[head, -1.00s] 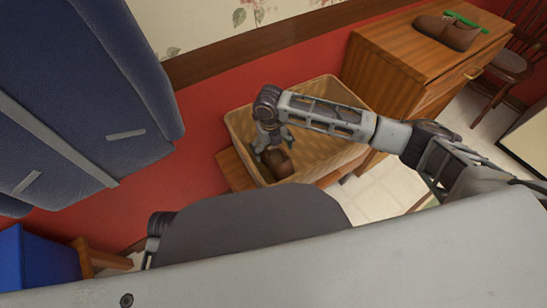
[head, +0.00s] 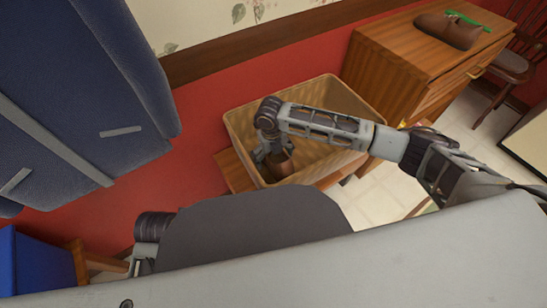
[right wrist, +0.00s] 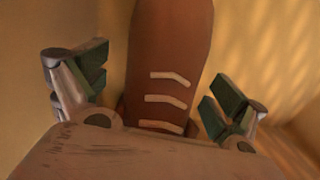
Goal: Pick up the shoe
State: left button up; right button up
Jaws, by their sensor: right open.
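A brown shoe (head: 283,165) is inside a wicker basket (head: 240,125), near its left end and mostly hidden by my right gripper (head: 272,155). In the right wrist view the brown shoe (right wrist: 172,50) with pale lace bars lies between the spread fingers of my right gripper (right wrist: 160,90). The gripper is open, with one finger on each side of the shoe, and a gap shows beside the left finger. My left gripper is out of view.
A wooden cabinet (head: 385,70) stands right of the basket, with another brown shoe (head: 448,32) and a green object (head: 466,19) on top. A wooden chair (head: 515,62) is at the far right. Blue padded furniture (head: 80,90) fills the left.

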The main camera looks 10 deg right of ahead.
jog(key=shift+c, duration=0.5)
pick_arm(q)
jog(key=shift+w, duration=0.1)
pick_arm(e)
jog(key=c, duration=1.1)
jog(key=shift+r, duration=0.45)
jog(key=shift+r+p, duration=0.3)
jog(key=shift+r, duration=0.1)
notch_tip(320, 180, up, 8)
jog(key=shift+f+p, duration=0.25)
jog(key=shift+p, duration=1)
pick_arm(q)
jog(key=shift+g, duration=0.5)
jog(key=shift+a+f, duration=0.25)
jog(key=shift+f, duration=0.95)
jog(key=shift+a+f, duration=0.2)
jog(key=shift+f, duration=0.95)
pick_arm(e)
jog(key=shift+r, duration=0.45)
